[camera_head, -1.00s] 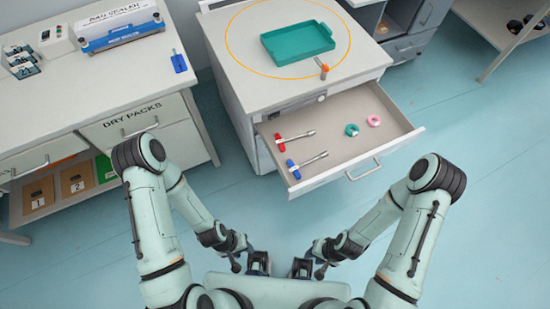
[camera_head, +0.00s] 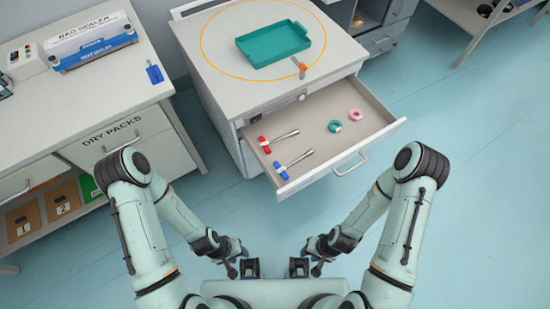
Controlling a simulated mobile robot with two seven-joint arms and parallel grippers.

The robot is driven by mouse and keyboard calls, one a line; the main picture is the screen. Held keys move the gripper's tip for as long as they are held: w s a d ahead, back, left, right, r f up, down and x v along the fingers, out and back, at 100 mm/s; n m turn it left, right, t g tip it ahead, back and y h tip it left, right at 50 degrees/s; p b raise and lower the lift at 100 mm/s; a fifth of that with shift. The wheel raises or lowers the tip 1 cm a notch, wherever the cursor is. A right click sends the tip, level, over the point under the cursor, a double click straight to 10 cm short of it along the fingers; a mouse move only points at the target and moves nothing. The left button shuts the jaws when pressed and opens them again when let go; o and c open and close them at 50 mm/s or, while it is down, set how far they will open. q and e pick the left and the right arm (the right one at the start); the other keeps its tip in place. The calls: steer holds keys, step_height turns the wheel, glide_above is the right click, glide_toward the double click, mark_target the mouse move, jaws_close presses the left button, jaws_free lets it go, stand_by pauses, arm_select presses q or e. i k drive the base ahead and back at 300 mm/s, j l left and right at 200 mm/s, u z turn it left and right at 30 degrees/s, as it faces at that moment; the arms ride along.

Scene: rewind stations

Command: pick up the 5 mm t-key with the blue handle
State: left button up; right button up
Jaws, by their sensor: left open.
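The T-key with the blue handle (camera_head: 281,170) lies in the open drawer, near its front left corner. Its metal shaft points to the right and away from me. A similar T-key with a red handle (camera_head: 264,145) lies behind it in the same drawer. My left gripper (camera_head: 250,268) is open and empty, low in front of my body, well short of the drawer. My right gripper (camera_head: 299,267) is beside it, also apart from the drawer, and looks open and empty.
The open drawer (camera_head: 345,142) also holds a teal ring (camera_head: 335,126) and a pink ring (camera_head: 355,114). A teal tray (camera_head: 273,43) and an orange-handled item (camera_head: 300,68) are on the cabinet top. A bench (camera_head: 60,115) stands left. Floor in front is clear.

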mark_target(280, 170)
steer(key=l+u, duration=0.35)
steer(key=k+l+u, duration=0.1)
steer(key=u, duration=0.25)
steer(key=k+l+u, duration=0.15)
steer(key=u, duration=0.2)
steer(key=l+u, duration=0.25)
steer(key=u, duration=0.15)
